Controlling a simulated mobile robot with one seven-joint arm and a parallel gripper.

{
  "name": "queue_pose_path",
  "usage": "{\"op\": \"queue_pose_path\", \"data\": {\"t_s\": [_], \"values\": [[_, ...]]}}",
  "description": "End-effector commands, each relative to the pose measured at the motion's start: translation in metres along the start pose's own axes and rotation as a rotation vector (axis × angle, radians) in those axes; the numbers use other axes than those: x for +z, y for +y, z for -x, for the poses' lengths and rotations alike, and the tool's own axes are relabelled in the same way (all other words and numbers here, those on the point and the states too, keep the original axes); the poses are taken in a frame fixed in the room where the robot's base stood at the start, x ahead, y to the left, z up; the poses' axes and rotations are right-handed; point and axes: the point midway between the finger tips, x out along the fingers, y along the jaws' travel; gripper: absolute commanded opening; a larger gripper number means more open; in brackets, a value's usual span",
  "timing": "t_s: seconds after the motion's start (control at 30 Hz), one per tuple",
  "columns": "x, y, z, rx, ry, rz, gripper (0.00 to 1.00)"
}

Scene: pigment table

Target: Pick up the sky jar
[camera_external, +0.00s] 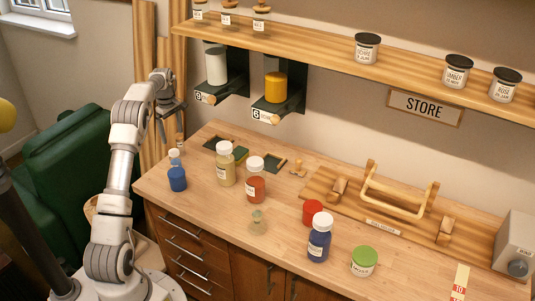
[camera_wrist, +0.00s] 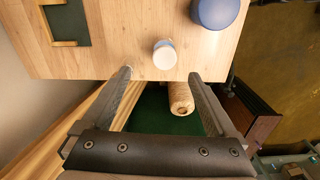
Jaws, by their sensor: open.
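A small light-blue jar with a white lid (camera_external: 175,159), which fits the sky jar, stands upright near the table's left edge; I cannot read a label. In the wrist view its white lid with a pale blue rim (camera_wrist: 164,55) shows just beyond my fingertips. My gripper (camera_external: 178,110) is above the table's back left corner. In the wrist view my gripper (camera_wrist: 160,76) has its fingers spread, with nothing gripped. A small cork-topped item (camera_external: 179,140) stands behind the jar; its cork (camera_wrist: 180,98) shows between my fingers, lower down.
A darker blue jar (camera_external: 177,179) stands close in front of the light-blue one; its round top (camera_wrist: 215,10) shows too. A yellowish bottle (camera_external: 225,166) and an orange-red bottle (camera_external: 255,180) stand to the right. Dispensers hang under the shelf (camera_external: 320,44).

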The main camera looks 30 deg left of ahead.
Motion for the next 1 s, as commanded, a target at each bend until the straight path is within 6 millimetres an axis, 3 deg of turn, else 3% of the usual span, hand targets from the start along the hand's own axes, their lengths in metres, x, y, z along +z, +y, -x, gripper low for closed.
{"op": "queue_pose_path", "data": {"t_s": [0.1, 0.3, 0.57, 0.83, 1.0], "values": [[0.001, -0.001, -0.029, -0.003, -0.002, -0.001, 0.93], [0.0, -0.001, -0.067, -0.002, -0.001, -0.001, 0.93], [0.0, -0.001, -0.087, 0.0, 0.0, -0.001, 0.93], [-0.001, -0.009, -0.124, -0.001, -0.001, -0.002, 0.93], [-0.001, -0.008, -0.136, 0.001, 0.0, -0.002, 0.93]]}}
